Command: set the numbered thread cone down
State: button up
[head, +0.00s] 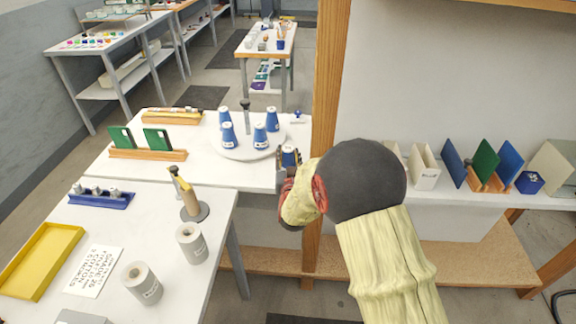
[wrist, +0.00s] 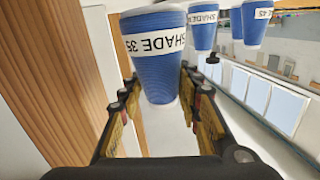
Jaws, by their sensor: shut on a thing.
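My gripper (head: 289,170) is shut on a blue thread cone (head: 289,156), beside the right edge of the back white table. In the wrist view the held cone (wrist: 158,60) sits between the two fingers, and its white label reads SHADE 35. It stands the same way up as the other cones. Several more blue cones (head: 260,134) with white labels stand on a round white turntable (head: 240,153) to the left of my gripper. I cannot tell whether the held cone's base touches anything.
A wooden post (head: 328,90) rises close to my gripper's right. A wooden rack (head: 150,154) with green cards is left of the turntable. The front table holds grey rolls (head: 190,244), a yellow tray (head: 40,262) and a blue holder (head: 100,198). A shelf with upright cards (head: 484,160) is at right.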

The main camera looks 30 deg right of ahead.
aim_at(288, 162)
jog(key=shift+w+f, duration=0.15)
jog(key=shift+f, duration=0.05)
notch_tip(288, 162, down, 3)
jog(key=shift+w+f+b, duration=0.1)
jog(key=shift+f+b, duration=0.1)
jog(key=shift+b, duration=0.8)
jog(key=shift+r, duration=0.1)
jog(key=o, duration=1.2)
